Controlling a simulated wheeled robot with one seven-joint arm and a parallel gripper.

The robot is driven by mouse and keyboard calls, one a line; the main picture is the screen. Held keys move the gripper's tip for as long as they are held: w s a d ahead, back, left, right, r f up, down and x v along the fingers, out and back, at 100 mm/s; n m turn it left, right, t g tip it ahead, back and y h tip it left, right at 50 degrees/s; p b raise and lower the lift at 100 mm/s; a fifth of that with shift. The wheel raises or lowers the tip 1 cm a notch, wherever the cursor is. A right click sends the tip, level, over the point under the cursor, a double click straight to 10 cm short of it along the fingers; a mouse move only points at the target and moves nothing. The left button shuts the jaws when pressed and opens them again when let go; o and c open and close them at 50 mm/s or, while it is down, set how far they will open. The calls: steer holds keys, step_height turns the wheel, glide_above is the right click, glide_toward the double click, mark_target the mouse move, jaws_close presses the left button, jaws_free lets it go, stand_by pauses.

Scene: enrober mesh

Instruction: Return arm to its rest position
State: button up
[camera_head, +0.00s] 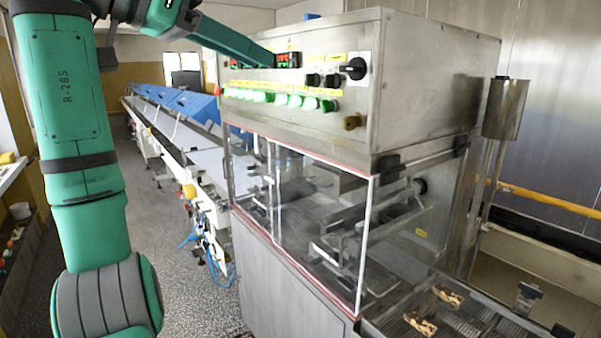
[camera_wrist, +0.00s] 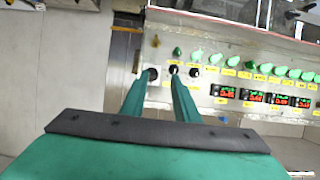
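My gripper (camera_wrist: 161,76) shows in the wrist view as two green fingers. They stand apart with a gap between them, and nothing is held in the gap. The fingertips point at the control panel (camera_wrist: 222,75) and overlap its black knobs in the picture; I cannot tell whether they touch it. In the head view my green arm reaches across the top, and its tapered end (camera_head: 268,61) is in front of the panel by the red displays. The two fingers cannot be told apart there.
The steel enrober (camera_head: 440,70) carries a black selector knob (camera_head: 355,68) and lit green buttons (camera_head: 295,101). Clear guards (camera_head: 330,215) enclose its middle. Chocolate-coloured pieces (camera_head: 420,322) lie on the mesh at lower right. A long conveyor (camera_head: 170,125) runs behind. Speckled floor (camera_head: 185,290) is open at left.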

steer(key=w+f+n+t, duration=0.1)
steer(key=w+f+n, duration=0.1)
steer(key=w+f, duration=0.65)
steer(key=w+a+f+n+t, duration=0.1)
steer(key=w+f+n+t, duration=0.2)
steer(key=f, duration=1)
steer(key=w+f+n, duration=0.2)
steer(key=w+f, duration=0.5)
steer(key=f, duration=0.4)
steer(key=s+d+f+n+t+y, duration=0.1)
steer(key=s+f+n+t+y, duration=0.15)
steer(key=f, duration=1.35)
steer(key=s+d+f+n+t+y, duration=0.1)
steer(key=s+d+f+n+y, duration=0.15)
steer(key=f, duration=1.35)
steer(key=s+d+f+n+y, duration=0.3)
steer(key=s+f+y, duration=0.2)
steer(key=s+f, duration=1.7)
steer(key=s+d+r+m, duration=0.1)
steer(key=s+r, duration=0.2)
steer(key=s, duration=0.8)
steer(key=s+d+r+m, duration=0.1)
steer(key=s+r, duration=0.3)
steer(key=s, duration=0.7)
steer(key=s+d+r+m, duration=0.1)
steer(key=s+r, duration=0.3)
steer(key=s, duration=0.7)
steer(key=shift+s+m+y, duration=0.15)
steer(key=shift+m+y, duration=0.25)
steer(key=shift+m, duration=0.2)
